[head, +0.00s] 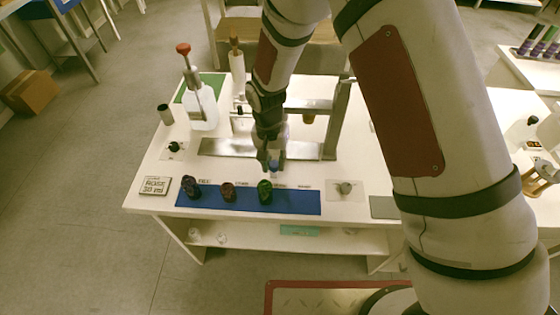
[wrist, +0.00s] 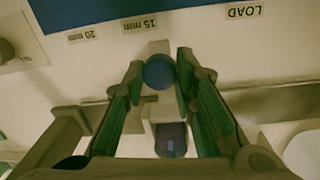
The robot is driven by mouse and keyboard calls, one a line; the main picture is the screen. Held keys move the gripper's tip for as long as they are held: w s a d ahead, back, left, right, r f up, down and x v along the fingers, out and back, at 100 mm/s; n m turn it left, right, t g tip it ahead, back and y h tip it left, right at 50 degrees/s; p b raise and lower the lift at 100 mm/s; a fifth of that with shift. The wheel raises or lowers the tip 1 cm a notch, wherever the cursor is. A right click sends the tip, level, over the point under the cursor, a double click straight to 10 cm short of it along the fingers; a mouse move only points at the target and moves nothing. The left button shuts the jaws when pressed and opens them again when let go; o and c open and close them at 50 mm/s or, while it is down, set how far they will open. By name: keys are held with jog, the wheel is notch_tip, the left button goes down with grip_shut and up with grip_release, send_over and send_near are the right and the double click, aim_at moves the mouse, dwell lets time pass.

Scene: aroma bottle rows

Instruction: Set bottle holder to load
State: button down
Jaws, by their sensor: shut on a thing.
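My gripper (head: 271,168) points down at the table's middle, behind the blue mat. In the wrist view my gripper (wrist: 160,75) has its green-padded fingers shut on a round blue knob (wrist: 159,72). The knob sits on a pale grey bracket (wrist: 158,47), which appears to be the bottle holder. A dark blue part (wrist: 171,140) shows between the fingers, nearer my palm. The "LOAD" label (wrist: 244,12) is to the right of the knob, and the "15 min" label (wrist: 139,24) is just left of it. The knob is closer to "15 min". The holder is mostly hidden in the head view.
Dark (head: 190,187), brown (head: 228,192) and green (head: 265,191) bottles stand on the blue mat (head: 305,203). A metal frame (head: 340,115) rises beside my gripper. A red-topped white bottle (head: 202,105) stands back left. The "20 min" label (wrist: 82,35) is further left.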

jog(key=a+b, duration=0.1)
jog(key=a, duration=0.8)
jog(key=shift+w+a+b, duration=0.1)
jog(key=shift+w+b, duration=0.1)
jog(key=shift+b, duration=0.15)
jog(key=c, duration=1.3)
grip_release()
notch_tip(320, 180, up, 12)
jog(key=shift+a, duration=0.3)
